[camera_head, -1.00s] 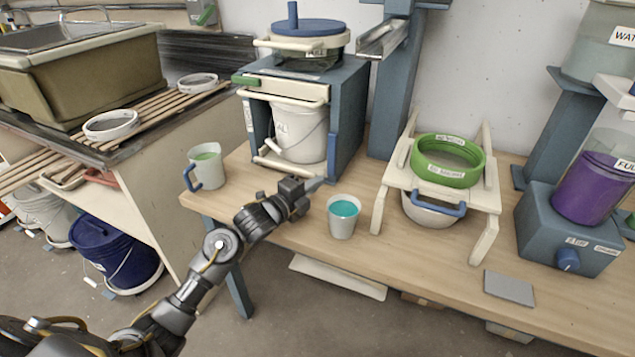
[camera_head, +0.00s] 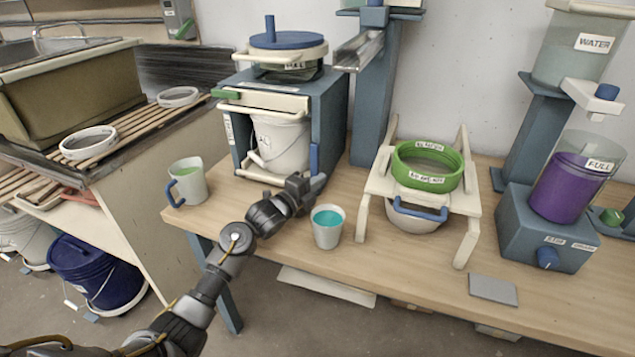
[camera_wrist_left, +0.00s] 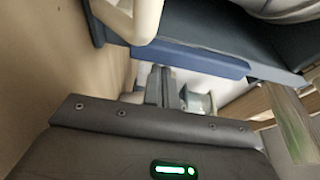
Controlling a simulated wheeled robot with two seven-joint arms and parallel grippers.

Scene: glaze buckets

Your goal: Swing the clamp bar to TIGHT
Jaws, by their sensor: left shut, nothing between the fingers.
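The blue mill stand (camera_head: 333,110) stands at the back left of the table with a white bucket (camera_head: 280,145) inside. A cream bar (camera_head: 252,176) crosses low at its front, and a blue upright handle (camera_head: 314,160) shows at its right front; I take these as the clamp bar. The blue handle also shows in the left wrist view (camera_wrist_left: 195,58), next to a cream part (camera_wrist_left: 140,20). My left gripper (camera_head: 314,184) is shut and empty, just below the handle; whether they touch I cannot tell. No TIGHT mark is readable. My right gripper is out of view.
A cup of teal liquid (camera_head: 328,232) stands close to the right of my left gripper. A handled jug (camera_head: 188,185) is at the table's left end. A sieve stand (camera_head: 465,200) with a green ring (camera_head: 427,175) stands to the right. The front table strip is mostly clear.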

